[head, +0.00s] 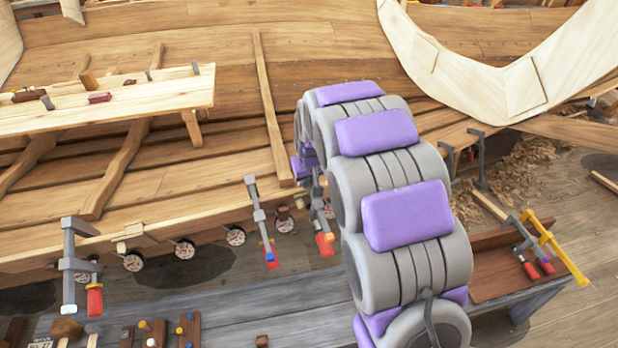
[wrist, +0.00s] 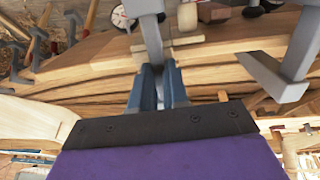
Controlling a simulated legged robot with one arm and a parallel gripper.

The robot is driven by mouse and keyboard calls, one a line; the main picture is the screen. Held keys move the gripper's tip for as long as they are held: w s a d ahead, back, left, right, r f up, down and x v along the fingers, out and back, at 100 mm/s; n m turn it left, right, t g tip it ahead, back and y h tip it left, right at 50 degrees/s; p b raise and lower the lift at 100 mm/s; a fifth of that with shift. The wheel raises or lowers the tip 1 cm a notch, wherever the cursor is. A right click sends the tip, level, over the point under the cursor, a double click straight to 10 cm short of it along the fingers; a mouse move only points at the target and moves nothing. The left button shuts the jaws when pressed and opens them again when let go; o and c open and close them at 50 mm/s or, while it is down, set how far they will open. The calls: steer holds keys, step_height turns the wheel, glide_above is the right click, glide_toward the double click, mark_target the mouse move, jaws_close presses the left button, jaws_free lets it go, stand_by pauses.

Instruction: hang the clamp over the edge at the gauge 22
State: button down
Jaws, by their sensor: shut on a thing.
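My gripper (wrist: 163,82) is shut on a grey clamp (wrist: 150,38), whose bar runs from between the blue fingers across the plank edge in the wrist view. In the head view this clamp (head: 317,206) hangs upright beside the hull edge, its red and orange handle low; my arm partly hides the gripper. I cannot tell whether its jaw rests on the edge.
Another clamp (head: 260,222) hangs close to the left, also in the wrist view (wrist: 280,68). One (head: 76,265) hangs farther left, and others (head: 480,155) at the right. A bench (head: 240,310) with tools stands in front. A yellow-barred clamp (head: 545,245) lies at right.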

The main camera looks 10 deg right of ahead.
steer(key=shift+s, duration=0.1)
steer(key=c, duration=1.1)
jaws_free()
steer(key=shift+o, duration=0.2)
steer(key=p+v, duration=0.2)
steer(key=v, duration=1.5)
steer(key=s+f+g, duration=0.2)
steer(key=s, duration=1.7)
steer(key=s+f+m+g, duration=0.1)
steer(key=s+f+g, duration=0.1)
steer(key=s, duration=1.7)
steer(key=shift+d+g, duration=0.45)
steer(key=shift+g, duration=0.25)
